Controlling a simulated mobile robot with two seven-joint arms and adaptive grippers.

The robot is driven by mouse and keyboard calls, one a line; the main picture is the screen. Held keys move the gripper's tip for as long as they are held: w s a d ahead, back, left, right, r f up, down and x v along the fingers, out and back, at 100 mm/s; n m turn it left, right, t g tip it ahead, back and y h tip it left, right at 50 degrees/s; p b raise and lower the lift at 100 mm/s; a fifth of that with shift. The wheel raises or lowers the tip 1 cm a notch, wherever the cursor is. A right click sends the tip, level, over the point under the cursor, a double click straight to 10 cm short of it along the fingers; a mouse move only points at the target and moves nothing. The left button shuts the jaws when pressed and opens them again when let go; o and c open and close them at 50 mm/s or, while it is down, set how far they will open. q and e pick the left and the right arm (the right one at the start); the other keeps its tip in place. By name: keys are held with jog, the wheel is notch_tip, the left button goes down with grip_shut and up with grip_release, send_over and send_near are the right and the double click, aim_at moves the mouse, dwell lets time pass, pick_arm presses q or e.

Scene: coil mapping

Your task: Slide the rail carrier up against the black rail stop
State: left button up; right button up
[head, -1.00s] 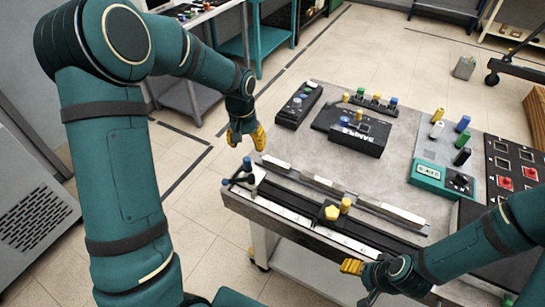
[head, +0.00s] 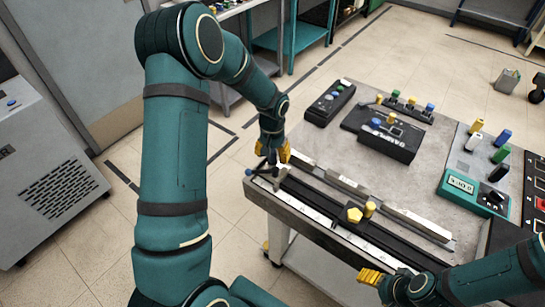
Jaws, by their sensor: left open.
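The rail carrier (head: 353,214), a black block with a yellow knob and a yellow post, sits on the long rail (head: 318,206) along the table's front edge. Dark fittings (head: 262,172) with a small blue-topped post stand at the rail's left end; I cannot tell clearly which part is the black rail stop. A long gap of rail separates them from the carrier. My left gripper (head: 274,156) is open, with yellow fingertips just above and behind that left end, away from the carrier. My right gripper (head: 370,277) is in front of the table's edge, below the carrier; its jaw opening is unclear.
Behind the rail lies a grey bar (head: 375,203). A black box (head: 389,138), a black button strip (head: 329,103) and a teal display unit (head: 474,190) stand on the table (head: 330,145). Colored posts stand at the right. Floor is open left of the table.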

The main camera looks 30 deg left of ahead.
pick_arm(q)
jog(key=shift+f, duration=0.6)
pick_arm(e)
jog(key=shift+f, duration=0.1)
pick_arm(q)
grip_shut()
jog(key=shift+d, duration=0.1)
